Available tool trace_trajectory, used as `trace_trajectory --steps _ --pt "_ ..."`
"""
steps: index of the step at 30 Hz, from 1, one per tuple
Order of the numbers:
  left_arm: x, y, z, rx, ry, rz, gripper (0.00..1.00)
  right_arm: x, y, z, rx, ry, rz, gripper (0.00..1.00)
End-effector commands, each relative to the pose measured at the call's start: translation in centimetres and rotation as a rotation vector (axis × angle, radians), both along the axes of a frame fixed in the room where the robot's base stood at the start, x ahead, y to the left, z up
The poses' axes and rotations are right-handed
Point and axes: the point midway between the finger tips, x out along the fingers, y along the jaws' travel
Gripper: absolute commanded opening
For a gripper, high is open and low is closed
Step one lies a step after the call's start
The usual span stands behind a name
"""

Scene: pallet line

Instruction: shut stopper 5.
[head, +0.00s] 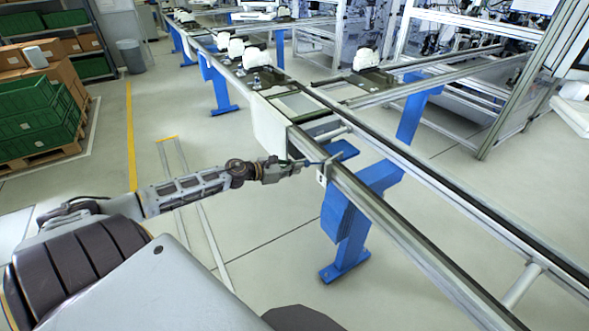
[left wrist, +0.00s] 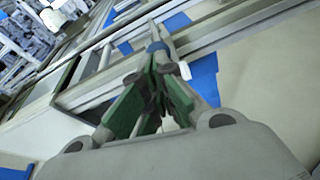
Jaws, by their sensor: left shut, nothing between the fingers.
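My left gripper (head: 304,165) reaches in from the left to the near rail of the conveyor (head: 372,207). Its fingers are shut with nothing held between them. In the left wrist view the green-sided fingers (left wrist: 157,68) meet close to a small grey rod with a blue band (left wrist: 157,47) at the rail. I take this for the stopper; whether the fingertips touch it I cannot tell. A small white tag (head: 322,178) hangs on the rail's side just beside the fingertips; its number is not readable. My right gripper is not in view.
A blue support leg (head: 347,235) stands below the rail. White parts on carriers (head: 257,58) sit farther up the line. Green crates (head: 38,120) stand on a pallet at left. The floor between pallet and line is mostly clear.

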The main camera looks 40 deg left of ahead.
Motion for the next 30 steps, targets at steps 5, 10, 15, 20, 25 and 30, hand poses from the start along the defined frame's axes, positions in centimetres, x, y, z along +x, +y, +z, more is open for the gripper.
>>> trace_trajectory --steps 5,10,15,20,25,30 --pt "0.2 -0.1 1.1 0.002 -0.001 -0.002 0.00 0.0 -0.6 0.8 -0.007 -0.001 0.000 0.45" --pt "0.4 -0.2 1.6 0.001 0.001 -0.001 0.00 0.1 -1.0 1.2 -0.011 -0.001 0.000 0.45" --pt "0.5 -0.2 1.8 0.001 0.000 0.000 0.00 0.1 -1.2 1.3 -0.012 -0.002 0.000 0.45" --pt "0.5 -0.2 1.8 0.001 0.000 0.000 0.00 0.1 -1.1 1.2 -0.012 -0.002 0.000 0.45" --pt "0.5 -0.2 1.8 0.001 0.000 0.000 0.00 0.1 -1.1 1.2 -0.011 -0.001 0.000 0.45" --pt "0.5 -0.2 1.8 0.001 0.000 0.000 0.00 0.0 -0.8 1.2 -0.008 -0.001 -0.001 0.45"
